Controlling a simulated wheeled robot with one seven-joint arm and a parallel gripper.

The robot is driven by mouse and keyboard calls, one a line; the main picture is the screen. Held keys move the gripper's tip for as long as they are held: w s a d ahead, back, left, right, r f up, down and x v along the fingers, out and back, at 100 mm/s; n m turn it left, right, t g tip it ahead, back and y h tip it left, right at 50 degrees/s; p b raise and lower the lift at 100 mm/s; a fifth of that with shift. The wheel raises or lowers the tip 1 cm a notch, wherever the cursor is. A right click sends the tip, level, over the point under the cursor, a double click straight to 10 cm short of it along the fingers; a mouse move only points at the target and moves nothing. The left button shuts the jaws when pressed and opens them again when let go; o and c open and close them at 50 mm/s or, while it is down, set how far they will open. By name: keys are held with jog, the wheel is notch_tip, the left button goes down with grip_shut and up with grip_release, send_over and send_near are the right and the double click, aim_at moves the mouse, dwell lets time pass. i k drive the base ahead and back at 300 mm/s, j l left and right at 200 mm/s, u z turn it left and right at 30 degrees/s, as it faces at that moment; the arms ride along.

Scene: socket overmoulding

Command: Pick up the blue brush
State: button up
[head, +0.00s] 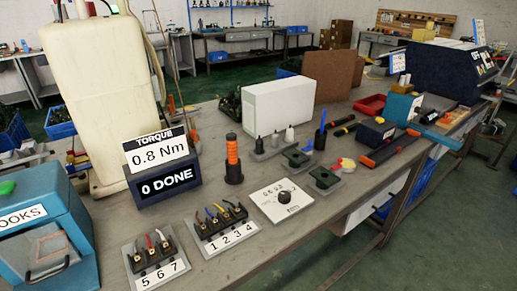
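A slim blue upright handle (323,119), which looks like the blue brush, stands in a small dark blue holder (320,141) near the middle of the bench in the head view. Its lower end is hidden inside the holder, so I cannot see any bristles. It stands about upright, just behind the small green blocks on grey bases. My gripper is not in view, and nothing is seen touching the blue handle.
Beside the handle are a grey rack with small bottles (275,142), green-topped fixtures (325,178) and dark tools (345,126). A white box (278,104) stands behind. An orange-handled tool (232,152), torque display (160,168) and tall cream housing (100,90) stand left.

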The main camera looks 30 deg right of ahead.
aim_at(322, 129)
jog(key=i+l+z, duration=0.15)
jog(key=l, duration=0.25)
jog(key=l+z, duration=0.15)
jog(key=l, duration=0.25)
jog(key=i+l+z, duration=0.2)
jog(key=l, duration=0.2)
